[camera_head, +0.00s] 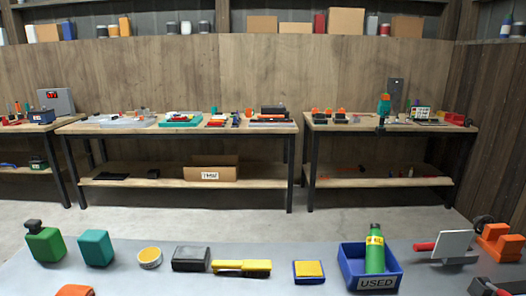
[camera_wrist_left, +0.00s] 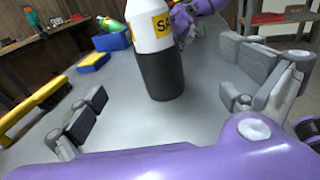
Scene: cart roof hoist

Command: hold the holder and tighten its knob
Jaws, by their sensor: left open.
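An orange block-like fixture (camera_head: 501,243) with a round black knob (camera_head: 482,227) stands at the right end of the grey bench in the head view. Left of it is an upright white plate (camera_head: 453,244) with a red handle on a grey base. I cannot tell for sure which is the holder. My left gripper (camera_wrist_left: 172,100) is open in the left wrist view, its grey fingers apart. A white and black bottle (camera_wrist_left: 160,75) with a yellow label stands beyond and between them. A purple arm part with grey links (camera_wrist_left: 188,22), perhaps my right gripper, is beside the bottle, partly hidden.
The grey bench (camera_head: 330,260) also carries a blue bin (camera_head: 352,262) marked USED with a green bottle (camera_head: 375,250), a yellow brush (camera_head: 241,267), a black box (camera_head: 190,258) and green containers (camera_head: 95,247). Wooden worktables (camera_head: 190,130) stand behind, across clear floor.

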